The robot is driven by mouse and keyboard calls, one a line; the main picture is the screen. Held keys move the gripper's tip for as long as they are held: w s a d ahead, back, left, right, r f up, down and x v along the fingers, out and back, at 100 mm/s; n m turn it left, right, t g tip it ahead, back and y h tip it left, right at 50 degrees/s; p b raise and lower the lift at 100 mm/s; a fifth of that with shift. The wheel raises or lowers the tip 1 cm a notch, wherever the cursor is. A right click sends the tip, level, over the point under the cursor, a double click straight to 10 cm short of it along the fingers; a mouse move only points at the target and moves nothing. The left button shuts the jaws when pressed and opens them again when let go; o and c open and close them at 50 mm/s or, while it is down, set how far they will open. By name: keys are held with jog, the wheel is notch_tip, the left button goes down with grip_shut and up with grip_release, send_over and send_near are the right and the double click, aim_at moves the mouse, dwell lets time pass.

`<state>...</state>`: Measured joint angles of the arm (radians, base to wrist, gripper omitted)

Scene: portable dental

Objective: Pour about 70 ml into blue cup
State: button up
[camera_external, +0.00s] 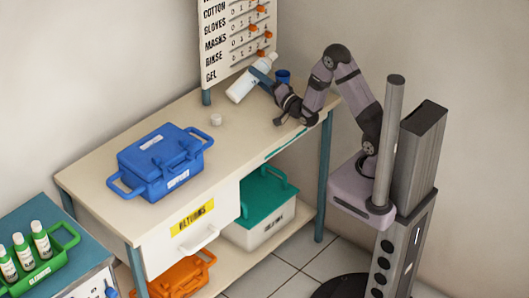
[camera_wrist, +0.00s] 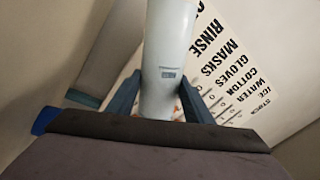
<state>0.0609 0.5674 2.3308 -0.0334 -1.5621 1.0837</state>
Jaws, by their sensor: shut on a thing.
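A white bottle (camera_external: 241,88) is held tilted above the far end of the bench, its upper end leaning right toward the blue cup. My gripper (camera_external: 262,78) is shut on the bottle. In the wrist view the bottle (camera_wrist: 168,70) stands between the two blue-grey fingers of my gripper (camera_wrist: 160,97). The blue cup (camera_external: 283,76) stands at the back right of the bench, just right of the bottle's upper end. In the wrist view a bit of blue (camera_wrist: 46,120) shows at the left edge of my gripper. Any liquid is too small to see.
A small white cap (camera_external: 215,119) lies on the bench top (camera_external: 110,185). A blue lidded box (camera_external: 160,165) stands at the front left. A sign board (camera_external: 236,40) with orange pegs rises behind the bottle. The middle of the bench is mostly clear.

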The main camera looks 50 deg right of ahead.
aim_at(268, 71)
jog(key=r+n, duration=0.1)
jog(key=d+r+n+p, duration=0.1)
jog(key=d+r+n+y+p, duration=0.1)
jog(key=n, duration=0.1)
jog(key=shift+s+d, duration=0.2)
jog(key=shift+d, duration=0.05)
jog(key=shift+d+f+n+g+b, duration=0.3)
jog(key=shift+f+n+b, duration=0.2)
jog(key=shift+n+b, duration=0.15)
jog(key=shift+r+n+y+p, duration=0.2)
jog(key=shift+n+y+p, duration=0.1)
jog(key=shift+n, duration=0.35)
jog(key=shift+r+n+y+p, duration=0.2)
jog(key=shift+n+y, duration=0.1)
jog(key=shift+n, duration=0.3)
jog(key=shift+s+f+n+g+b, duration=0.15)
jog(key=shift+f+n+g+b, duration=0.55)
jog(key=shift+n, duration=0.4)
jog(key=shift+d+r+n, duration=0.1)
jog(key=shift+r+n, duration=0.1)
jog(key=shift+n, duration=0.3)
jog(key=shift+n+p, duration=0.35)
jog(key=shift+n, duration=0.05)
jog(key=shift+d+f+n+g, duration=0.1)
jog(key=shift+d+n+g, duration=0.15)
jog(key=shift+n, duration=0.75)
